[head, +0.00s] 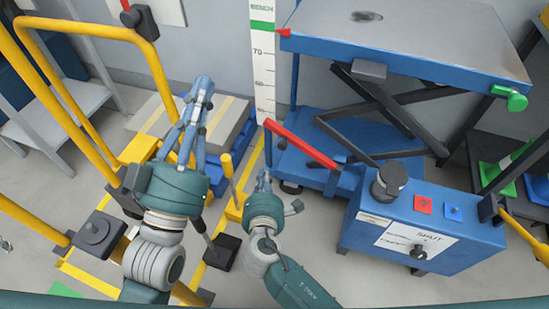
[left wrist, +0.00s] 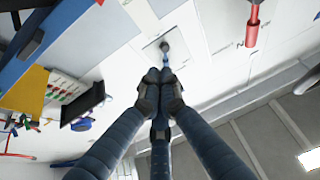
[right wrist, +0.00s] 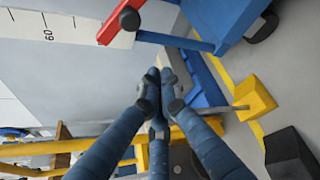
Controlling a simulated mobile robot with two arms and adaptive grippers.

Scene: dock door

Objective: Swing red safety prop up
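The red safety prop (head: 300,143) is a red bar at the left side of the blue lift table (head: 420,45). It slants, with its free end up and left and its lower end at the blue frame. Part of it shows at the top of the right wrist view (right wrist: 112,24). My right gripper (head: 264,178) is below and left of the prop's free end, apart from it. Its fingertips are together and empty in the right wrist view (right wrist: 160,78). My left gripper (head: 203,85) is raised further left, fingertips together and empty in the left wrist view (left wrist: 160,78).
A blue control box (head: 425,225) with red and blue buttons stands right of the prop. A height scale (head: 263,60) stands on the wall behind. Yellow rails (head: 60,90) crowd the left side, with a yellow post (head: 229,180) near my right gripper. Bare floor shows at bottom centre.

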